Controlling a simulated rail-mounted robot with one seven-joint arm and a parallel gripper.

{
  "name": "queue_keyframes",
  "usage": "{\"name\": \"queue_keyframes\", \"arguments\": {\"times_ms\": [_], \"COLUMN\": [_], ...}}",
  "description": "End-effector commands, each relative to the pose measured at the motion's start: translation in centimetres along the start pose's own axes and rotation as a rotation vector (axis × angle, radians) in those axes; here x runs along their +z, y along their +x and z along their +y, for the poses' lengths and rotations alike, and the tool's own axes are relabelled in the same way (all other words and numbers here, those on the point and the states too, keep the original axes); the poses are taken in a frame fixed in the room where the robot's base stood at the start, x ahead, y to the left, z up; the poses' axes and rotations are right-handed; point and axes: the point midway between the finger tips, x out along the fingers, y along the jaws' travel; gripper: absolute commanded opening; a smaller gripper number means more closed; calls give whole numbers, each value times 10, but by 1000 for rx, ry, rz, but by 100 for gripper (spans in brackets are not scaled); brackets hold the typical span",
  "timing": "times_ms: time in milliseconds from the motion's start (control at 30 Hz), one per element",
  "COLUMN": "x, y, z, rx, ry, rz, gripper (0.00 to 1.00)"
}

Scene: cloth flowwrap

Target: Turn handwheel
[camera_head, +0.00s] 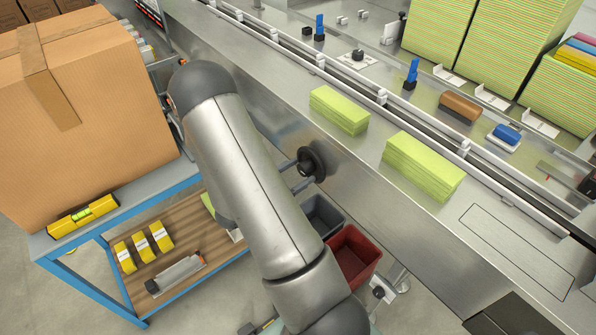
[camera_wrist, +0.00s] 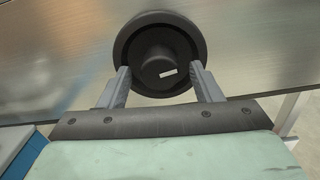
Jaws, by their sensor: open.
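The handwheel is a round black wheel (camera_wrist: 158,28) with a raised hub and a small white mark. In the wrist view it is at the upper middle, on the brushed-metal side of the machine. In the head view the handwheel (camera_head: 312,163) shows just right of my arm. My gripper (camera_wrist: 159,74) is open in the wrist view, its two grey fingers on either side of the hub's lower part and overlapping the wheel's lower rim. I cannot tell whether the fingers touch it. In the head view, gripper fingers (camera_head: 297,175) show beside the wheel; my arm hides the rest.
The steel conveyor machine carries green cloth stacks (camera_head: 424,165) above the wheel. A red bin (camera_head: 352,256) and a grey bin (camera_head: 322,214) sit below it. A blue-framed cart (camera_head: 100,245) with a large cardboard box (camera_head: 85,110) stands left of my arm.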

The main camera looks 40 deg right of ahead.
Motion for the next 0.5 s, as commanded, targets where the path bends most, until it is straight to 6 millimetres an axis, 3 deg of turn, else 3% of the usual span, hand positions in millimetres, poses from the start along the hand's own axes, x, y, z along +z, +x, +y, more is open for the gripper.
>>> {"name": "queue_keyframes", "arguments": {"times_ms": [300,467,500], "x": [0,0,0], "y": [3,3,3], "z": [0,0,0], "rx": [1,1,1], "ry": [0,0,0], "rz": [1,0,0], "gripper": [59,17,14]}}
